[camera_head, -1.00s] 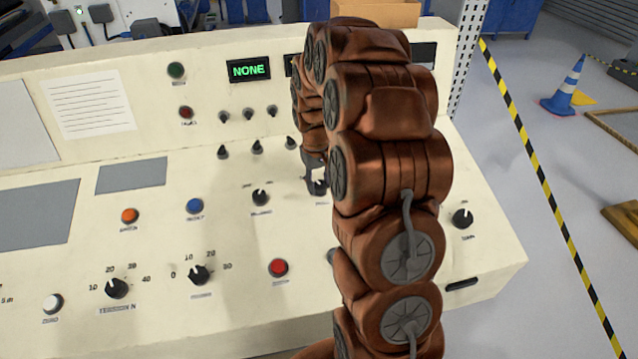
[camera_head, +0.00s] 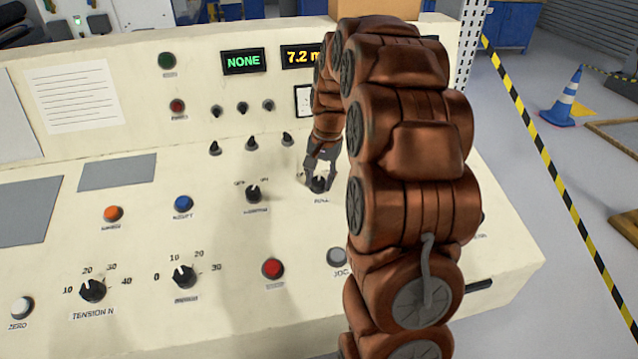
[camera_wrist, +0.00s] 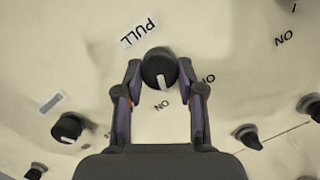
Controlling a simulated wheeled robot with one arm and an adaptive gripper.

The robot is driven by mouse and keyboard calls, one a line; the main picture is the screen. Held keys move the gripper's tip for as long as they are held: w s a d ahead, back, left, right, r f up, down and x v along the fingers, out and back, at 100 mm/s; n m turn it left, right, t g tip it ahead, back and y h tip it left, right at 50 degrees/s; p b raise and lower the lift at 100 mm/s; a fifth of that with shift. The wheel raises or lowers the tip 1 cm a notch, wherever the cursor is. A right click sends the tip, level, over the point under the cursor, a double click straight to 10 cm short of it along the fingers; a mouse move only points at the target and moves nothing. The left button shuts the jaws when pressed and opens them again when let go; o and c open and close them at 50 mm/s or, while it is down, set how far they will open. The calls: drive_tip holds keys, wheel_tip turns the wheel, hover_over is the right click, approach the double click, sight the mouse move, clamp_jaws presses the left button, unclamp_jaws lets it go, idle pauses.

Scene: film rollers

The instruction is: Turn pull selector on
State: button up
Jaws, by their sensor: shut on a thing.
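The pull selector (camera_wrist: 159,70) is a round black knob with a pale pointer line, beside the printed word PULL in the wrist view. Its pointer is directed toward the lower edge of that view, near a small label that seems to read NO or ON upside down. My gripper (camera_wrist: 160,82) has one finger on each side of the knob and is shut on it. In the head view my gripper (camera_head: 319,178) reaches down onto the pull selector (camera_head: 318,186), whose pointer is hard to make out there.
Another black selector (camera_head: 254,194) sits to the left on the cream console (camera_head: 230,235). A red button (camera_head: 272,268) and a grey JOG button (camera_head: 337,257) are in front. Small toggles (camera_head: 252,143) stand behind. The displays (camera_head: 243,61) read NONE and 7.2 m.

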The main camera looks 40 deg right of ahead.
drive_tip(key=shift+m+b, duration=0.3)
drive_tip(key=shift+m, duration=0.7)
drive_tip(key=o, duration=1.1)
drive_tip(key=shift+o, duration=0.2)
wheel_tip(320, 180, up, 12)
drive_tip(key=s+d, duration=0.1)
drive_tip(key=shift+s+d, duration=0.15)
drive_tip(key=shift+s, duration=0.15)
drive_tip(key=shift+f, duration=0.1)
